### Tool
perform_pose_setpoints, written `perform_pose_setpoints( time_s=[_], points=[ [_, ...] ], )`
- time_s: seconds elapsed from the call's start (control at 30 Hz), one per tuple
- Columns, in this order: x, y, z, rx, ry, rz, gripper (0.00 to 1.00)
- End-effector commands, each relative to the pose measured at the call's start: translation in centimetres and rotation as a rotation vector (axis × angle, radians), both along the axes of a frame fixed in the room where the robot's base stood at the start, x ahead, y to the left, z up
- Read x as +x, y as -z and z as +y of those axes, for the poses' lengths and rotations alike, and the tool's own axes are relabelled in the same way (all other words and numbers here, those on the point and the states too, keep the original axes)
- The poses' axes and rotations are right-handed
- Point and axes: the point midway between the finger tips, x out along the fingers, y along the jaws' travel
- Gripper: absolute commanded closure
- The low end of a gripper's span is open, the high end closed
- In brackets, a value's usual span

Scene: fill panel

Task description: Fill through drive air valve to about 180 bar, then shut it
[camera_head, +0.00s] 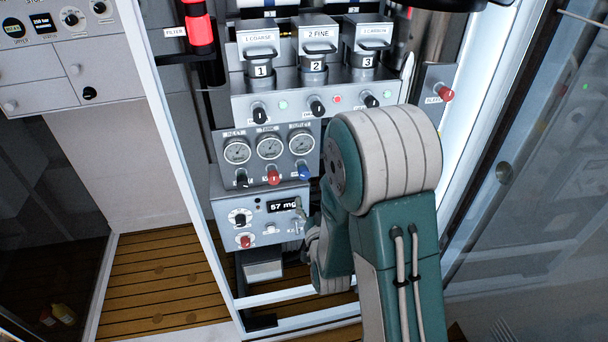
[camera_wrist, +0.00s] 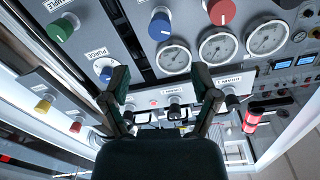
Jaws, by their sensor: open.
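The panel's three round gauges, left (camera_head: 237,152), middle (camera_head: 270,147) and right (camera_head: 301,142), have needles too small to read. Below them sit a black knob (camera_head: 242,180), a red knob (camera_head: 273,176) and a blue knob (camera_head: 304,172). The wrist view is turned over and shows the red knob (camera_wrist: 221,11) and blue knob (camera_wrist: 160,24) above the gauges. I cannot read which knob is the drive air valve. My gripper (camera_wrist: 162,76) is open and empty, its fingers apart in front of the panel. In the head view my arm mostly hides it.
A blue purge knob (camera_wrist: 105,69), green knob (camera_wrist: 62,27), yellow knob (camera_wrist: 44,104) and small red knob (camera_wrist: 75,127) are on the side. Filter housings (camera_head: 313,50) stand above the gauges. A display box (camera_head: 262,215) sits below. White frame posts (camera_head: 180,150) flank the panel.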

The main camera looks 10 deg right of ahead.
Motion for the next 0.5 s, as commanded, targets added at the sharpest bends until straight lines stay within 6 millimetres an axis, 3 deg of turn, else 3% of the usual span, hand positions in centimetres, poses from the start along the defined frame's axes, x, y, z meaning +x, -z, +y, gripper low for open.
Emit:
perform_pose_setpoints(
  time_s=[0.17, 0.5],
  points=[
    [1.9, 0.0, -0.1, 0.002, 0.001, -0.002, 0.22],
    [8.1, 0.0, -0.5, -0.001, 0.001, -0.002, 0.22]
  ],
)
